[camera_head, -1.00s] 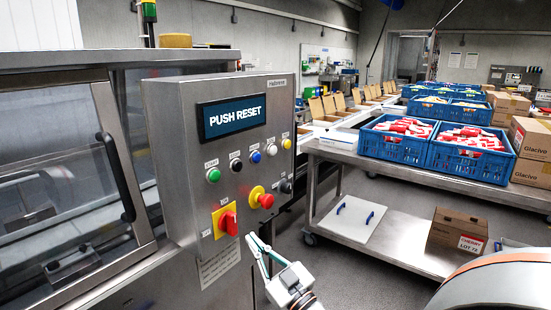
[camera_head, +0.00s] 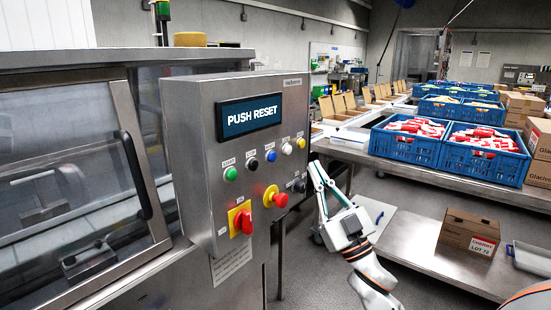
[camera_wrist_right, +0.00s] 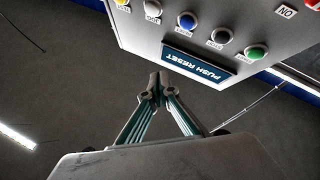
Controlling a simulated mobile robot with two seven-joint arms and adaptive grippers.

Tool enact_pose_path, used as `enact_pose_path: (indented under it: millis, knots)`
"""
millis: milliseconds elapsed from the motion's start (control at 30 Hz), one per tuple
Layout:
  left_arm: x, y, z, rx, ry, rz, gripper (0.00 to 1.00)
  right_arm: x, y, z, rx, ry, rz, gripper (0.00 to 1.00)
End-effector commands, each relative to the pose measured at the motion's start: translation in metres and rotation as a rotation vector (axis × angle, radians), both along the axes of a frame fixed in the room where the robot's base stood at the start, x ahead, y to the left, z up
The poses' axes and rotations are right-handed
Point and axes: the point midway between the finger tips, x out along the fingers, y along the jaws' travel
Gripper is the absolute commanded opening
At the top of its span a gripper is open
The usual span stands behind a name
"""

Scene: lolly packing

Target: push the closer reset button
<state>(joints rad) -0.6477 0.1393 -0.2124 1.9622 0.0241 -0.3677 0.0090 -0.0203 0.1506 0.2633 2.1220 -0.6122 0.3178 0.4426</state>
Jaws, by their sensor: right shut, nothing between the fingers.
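A grey control panel (camera_head: 205,165) stands at the left with a screen (camera_head: 250,115) reading "PUSH RESET". Below the screen is a slanted row of buttons: green (camera_head: 230,174), black (camera_head: 252,164), blue (camera_head: 271,155), white (camera_head: 287,149) and yellow (camera_head: 301,143). My right gripper (camera_head: 315,166) is shut and empty, just right of the panel's edge, apart from the buttons. In the right wrist view its fingertips (camera_wrist_right: 158,82) meet below the upside-down panel. My left gripper is not in view.
A red mushroom button (camera_head: 279,200) and a red rotary switch (camera_head: 242,222) sit low on the panel. A steel table (camera_head: 400,171) with blue crates (camera_head: 405,147) stands to the right.

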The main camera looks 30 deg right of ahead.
Motion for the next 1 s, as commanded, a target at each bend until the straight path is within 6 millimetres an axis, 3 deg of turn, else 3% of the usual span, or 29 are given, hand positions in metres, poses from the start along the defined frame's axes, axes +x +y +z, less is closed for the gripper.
enact_pose_path:
  millis: [267, 700, 1000]
  knots:
    - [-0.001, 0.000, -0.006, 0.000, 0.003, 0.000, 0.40, 0.011, 0.004, -0.001, 0.001, 0.001, -0.001, 0.00]
    - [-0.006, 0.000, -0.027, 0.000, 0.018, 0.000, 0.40, 0.063, 0.025, -0.002, 0.002, 0.002, 0.000, 0.00]
    - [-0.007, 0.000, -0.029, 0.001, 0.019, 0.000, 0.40, 0.080, 0.033, -0.001, 0.000, 0.002, 0.000, 0.00]
